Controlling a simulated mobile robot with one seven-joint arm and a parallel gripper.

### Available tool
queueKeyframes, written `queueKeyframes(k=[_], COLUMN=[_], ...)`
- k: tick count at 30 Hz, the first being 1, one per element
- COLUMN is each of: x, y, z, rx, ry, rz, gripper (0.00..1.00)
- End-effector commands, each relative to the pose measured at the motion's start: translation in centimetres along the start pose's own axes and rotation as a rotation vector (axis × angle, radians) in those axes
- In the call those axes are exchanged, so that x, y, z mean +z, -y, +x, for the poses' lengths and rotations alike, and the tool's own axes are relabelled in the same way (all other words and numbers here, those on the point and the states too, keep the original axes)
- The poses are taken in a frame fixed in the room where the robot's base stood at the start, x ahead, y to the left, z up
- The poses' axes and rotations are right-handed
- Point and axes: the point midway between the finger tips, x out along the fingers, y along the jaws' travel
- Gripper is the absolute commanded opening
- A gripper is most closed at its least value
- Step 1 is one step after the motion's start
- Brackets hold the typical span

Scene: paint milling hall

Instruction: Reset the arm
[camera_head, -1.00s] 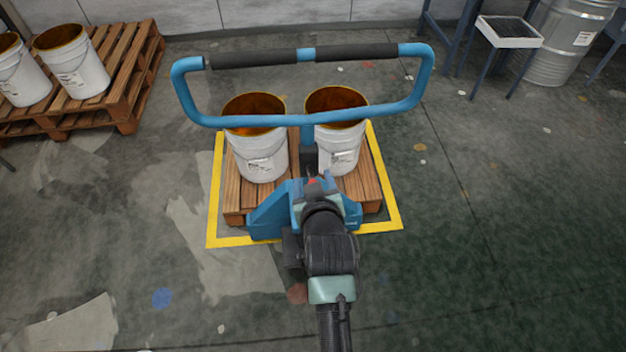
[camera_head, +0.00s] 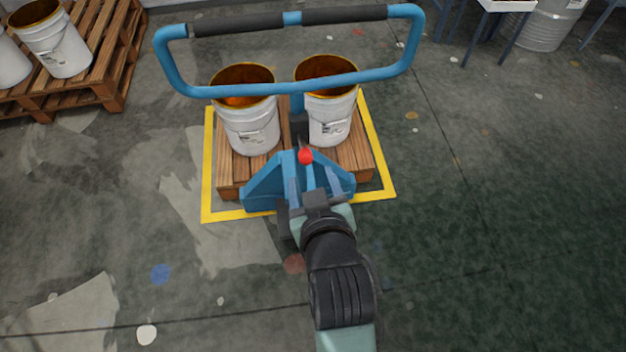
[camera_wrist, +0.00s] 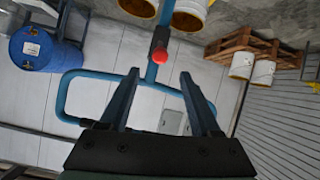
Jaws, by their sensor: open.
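My gripper (camera_head: 303,178) is at the end of my arm, near the lower middle of the head view. In the wrist view its two fingers (camera_wrist: 160,76) stand apart with nothing held between them. A blue pallet jack (camera_head: 262,190) stands in front of me, with a loop handle (camera_head: 408,50) that has black grips. A red knob (camera_head: 306,156) on it shows just beyond my fingers. The wrist view also shows the red knob (camera_wrist: 159,55), slightly past the fingertips, and the blue handle loop (camera_wrist: 62,98). I cannot tell how far the fingers are from the jack.
Two white buckets (camera_head: 252,130) stand on a wooden pallet (camera_head: 228,172) inside a yellow floor outline (camera_head: 207,180). Another pallet (camera_head: 108,75) with buckets is at upper left. A metal drum (camera_head: 545,30) is at upper right. The floor right of the outline is clear.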

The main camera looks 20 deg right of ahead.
Motion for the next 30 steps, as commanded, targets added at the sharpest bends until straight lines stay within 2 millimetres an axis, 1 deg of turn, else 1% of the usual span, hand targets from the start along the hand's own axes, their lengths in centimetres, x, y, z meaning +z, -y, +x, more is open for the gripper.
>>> queueKeyframes(k=[5,20,22,23,26,27,29,30], x=[0.0,-0.1,-0.7,-1.4,-5.3,-7.8,-11.9,-14.9], y=[0.0,0.0,0.0,0.0,0.2,0.3,0.6,0.9], z=[-0.6,-0.6,-0.6,-0.6,-0.8,-1.1,-1.9,-2.7], rx=[0.0,0.001,0.001,0.001,0.001,0.0,-0.003,-0.007], ry=[0.0,-0.001,-0.015,-0.029,-0.117,-0.172,-0.267,-0.338], rz=[0.0,0.0,0.0,0.0,0.003,0.006,0.014,0.02], gripper=[0.64,0.64,0.64,0.64,0.64,0.64,0.64,0.64])
